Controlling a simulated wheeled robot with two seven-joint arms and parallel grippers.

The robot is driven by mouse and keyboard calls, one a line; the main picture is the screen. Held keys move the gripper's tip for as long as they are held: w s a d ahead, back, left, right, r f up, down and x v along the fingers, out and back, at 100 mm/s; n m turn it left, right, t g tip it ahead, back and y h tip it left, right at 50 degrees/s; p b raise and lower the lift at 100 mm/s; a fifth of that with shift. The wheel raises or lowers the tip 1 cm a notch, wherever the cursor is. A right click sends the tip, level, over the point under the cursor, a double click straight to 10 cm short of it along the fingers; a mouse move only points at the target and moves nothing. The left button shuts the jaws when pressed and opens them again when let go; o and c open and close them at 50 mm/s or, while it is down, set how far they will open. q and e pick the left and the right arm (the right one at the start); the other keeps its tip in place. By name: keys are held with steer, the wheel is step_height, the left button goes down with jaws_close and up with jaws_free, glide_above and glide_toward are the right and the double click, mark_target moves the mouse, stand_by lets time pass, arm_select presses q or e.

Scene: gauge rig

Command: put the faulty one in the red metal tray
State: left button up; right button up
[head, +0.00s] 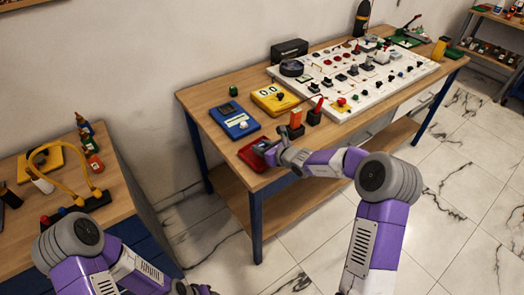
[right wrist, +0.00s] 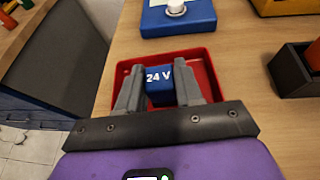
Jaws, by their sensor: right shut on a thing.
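A blue block marked "24 V" (right wrist: 159,86) is between the two fingers of my right gripper (right wrist: 159,92), which is shut on it. The red metal tray (right wrist: 209,74) lies around and beneath the block in the right wrist view; I cannot tell whether the block touches its floor. In the head view the tray (head: 247,155) sits at the table's front left corner, with my right gripper (head: 271,152) at its right side. The block is mostly hidden there.
A blue meter (head: 235,120) and a yellow meter (head: 275,99) stand behind the tray. An orange block (head: 296,118) sits in a black holder to its right. A white panel (head: 345,100) with several parts fills the table's right. A side table (head: 118,200) stands left, across a gap.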

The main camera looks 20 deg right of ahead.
steer(key=shift+f, duration=0.2)
steer(key=shift+f, duration=0.15)
steer(key=o, duration=1)
steer(key=shift+o, duration=0.2)
steer(key=shift+r, duration=0.25)
steer(key=p+v, duration=0.2)
steer(key=v, duration=1)
steer(key=shift+f, duration=0.2)
steer(key=shift+s, duration=0.1)
